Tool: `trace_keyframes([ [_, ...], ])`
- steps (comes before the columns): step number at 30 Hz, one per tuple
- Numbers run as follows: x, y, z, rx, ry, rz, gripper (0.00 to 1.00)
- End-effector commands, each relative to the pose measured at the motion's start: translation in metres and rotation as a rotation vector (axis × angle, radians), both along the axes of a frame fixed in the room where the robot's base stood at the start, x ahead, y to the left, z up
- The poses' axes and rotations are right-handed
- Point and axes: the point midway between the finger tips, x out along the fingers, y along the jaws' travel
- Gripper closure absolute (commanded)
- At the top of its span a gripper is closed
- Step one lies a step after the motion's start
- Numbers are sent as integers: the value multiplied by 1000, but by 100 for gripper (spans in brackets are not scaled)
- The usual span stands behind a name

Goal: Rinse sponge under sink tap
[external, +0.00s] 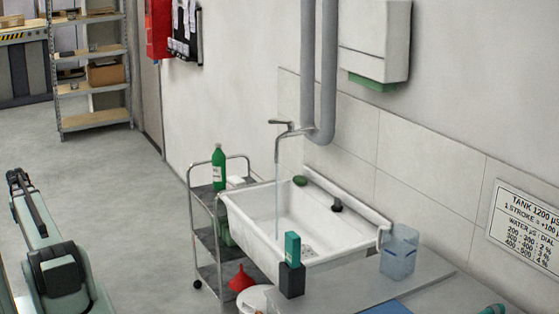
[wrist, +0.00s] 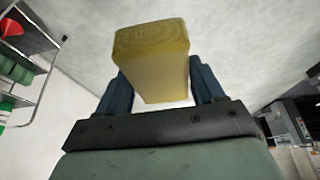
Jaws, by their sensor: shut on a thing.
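A yellow sponge (wrist: 150,62) is held between the blue fingers of my gripper (wrist: 160,88) in the wrist view. The gripper is shut on it, with one finger on each side. Neither the sponge nor the fingers can be made out in the external view, where part of my arm shows at the left, well away from the sink. The white sink (external: 262,212) stands against the tiled wall. Its tap (external: 290,130) hangs over the left part of the basin, and a thin stream of water (external: 277,205) runs down from it.
A metal trolley (external: 205,235) with a green bottle (external: 219,167) stands left of the sink. A teal item on a dark block (external: 292,280) stands before the basin. A clear container (external: 399,252) sits to its right. Open floor (external: 130,210) lies between my arm and the trolley.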

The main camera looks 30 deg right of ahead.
Motion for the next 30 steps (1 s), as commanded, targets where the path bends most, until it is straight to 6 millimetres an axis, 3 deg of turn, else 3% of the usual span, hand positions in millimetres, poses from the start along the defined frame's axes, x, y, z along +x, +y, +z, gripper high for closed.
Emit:
trace_keyframes([
  [18,-18,33,30,1,-1,0,57],
  [30,-18,34,31,0,-1,-1,57],
])
